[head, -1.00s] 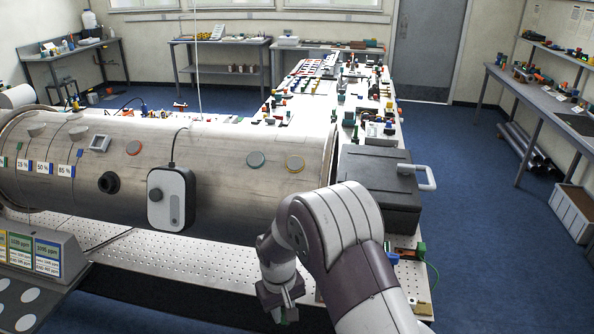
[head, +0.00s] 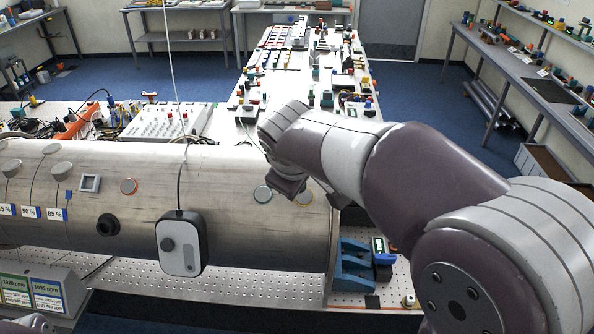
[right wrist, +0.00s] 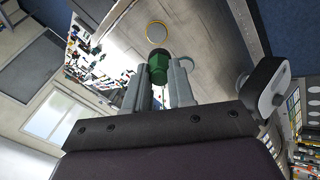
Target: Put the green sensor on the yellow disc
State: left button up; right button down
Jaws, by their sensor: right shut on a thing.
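The green sensor (right wrist: 158,67) is between the fingertips of my right gripper (right wrist: 157,80) in the right wrist view. The yellow-rimmed disc (right wrist: 157,34) is on the metal pipe just past the sensor, with a visible gap between them in the picture. A green-rimmed disc (right wrist: 187,63) is partly hidden behind one finger. In the head view my right gripper (head: 287,190) is at the pipe's right part, between the green-rimmed disc (head: 262,194) and the partly covered yellow disc (head: 306,198); the sensor is hidden there. My left gripper is out of view.
The metal pipe (head: 225,225) lies along a perforated table (head: 240,279). A grey and black device (head: 181,243) hangs on its front, and a red-rimmed disc (head: 129,186) is further left. A blue holder (head: 353,265) stands by the pipe's right end. Small parts crowd the table behind.

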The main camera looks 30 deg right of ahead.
jog(key=shift+s+d+f, duration=0.15)
jog(key=shift+d, duration=0.15)
jog(key=shift+b+x, duration=1.35)
jog(key=shift+x, duration=0.65)
jog(key=shift+b+x, duration=0.4)
jog(key=shift+x, duration=0.35)
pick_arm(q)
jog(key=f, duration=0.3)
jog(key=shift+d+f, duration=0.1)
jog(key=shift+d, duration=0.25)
pick_arm(e)
jog(key=shift+d, duration=0.2)
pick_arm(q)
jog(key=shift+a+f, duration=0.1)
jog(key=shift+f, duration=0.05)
pick_arm(e)
jog(key=shift+a, duration=0.2)
jog(key=shift+d, duration=0.15)
pick_arm(q)
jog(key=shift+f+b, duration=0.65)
jog(key=shift+b, duration=0.1)
pick_arm(e)
jog(key=shift+x, duration=1.3)
